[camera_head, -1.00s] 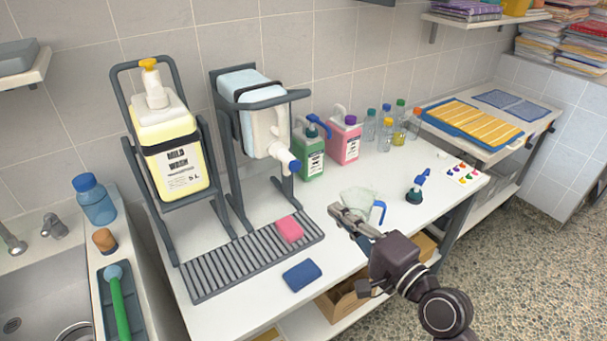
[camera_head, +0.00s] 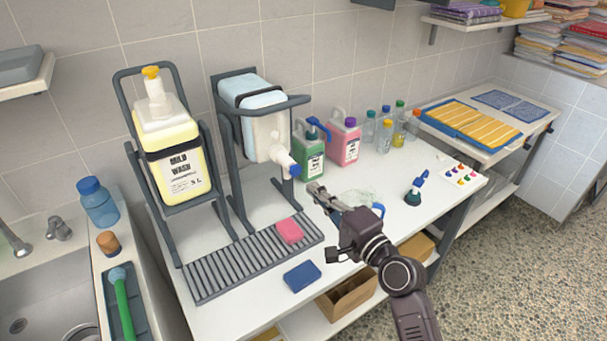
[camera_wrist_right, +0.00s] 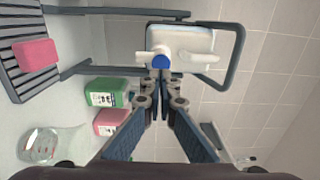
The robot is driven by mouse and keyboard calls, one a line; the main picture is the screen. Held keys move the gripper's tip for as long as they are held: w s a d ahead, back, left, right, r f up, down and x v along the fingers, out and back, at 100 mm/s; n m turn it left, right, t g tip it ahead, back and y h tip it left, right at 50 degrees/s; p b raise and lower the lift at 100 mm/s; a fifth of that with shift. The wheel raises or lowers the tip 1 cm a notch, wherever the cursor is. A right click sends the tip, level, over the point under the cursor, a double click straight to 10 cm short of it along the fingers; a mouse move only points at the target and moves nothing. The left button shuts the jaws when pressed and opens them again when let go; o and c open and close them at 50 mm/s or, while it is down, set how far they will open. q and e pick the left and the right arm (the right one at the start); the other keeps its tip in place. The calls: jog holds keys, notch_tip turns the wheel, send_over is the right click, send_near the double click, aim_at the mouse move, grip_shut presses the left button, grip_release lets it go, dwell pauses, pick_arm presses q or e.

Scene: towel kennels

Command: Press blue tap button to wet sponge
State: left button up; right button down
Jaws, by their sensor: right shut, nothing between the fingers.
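The blue tap button (camera_head: 295,170) sits at the end of the white tap on a clear-blue container (camera_head: 265,128) held in a dark metal stand. In the right wrist view, the button (camera_wrist_right: 161,63) is just ahead of my fingertips. A pink sponge (camera_head: 289,231) lies on the grey slatted drain grate (camera_head: 215,277), below and left of the tap; it also shows in the right wrist view (camera_wrist_right: 36,55). My right gripper (camera_head: 315,189) is shut and empty, pointing at the tap from its lower right. Whether it touches the button is unclear. My left gripper is out of view.
A yellow soap jug (camera_head: 180,170) stands in a rack at left. A green jug (camera_head: 308,155) and a pink jug (camera_head: 345,143) stand behind my gripper. A clear jug (camera_head: 358,203) is partly hidden by my right arm. A blue block (camera_head: 302,276) lies at the front edge.

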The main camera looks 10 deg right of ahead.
aim_at(297, 173)
jog(key=shift+p+x, duration=0.6)
jog(key=shift+x, duration=2.15)
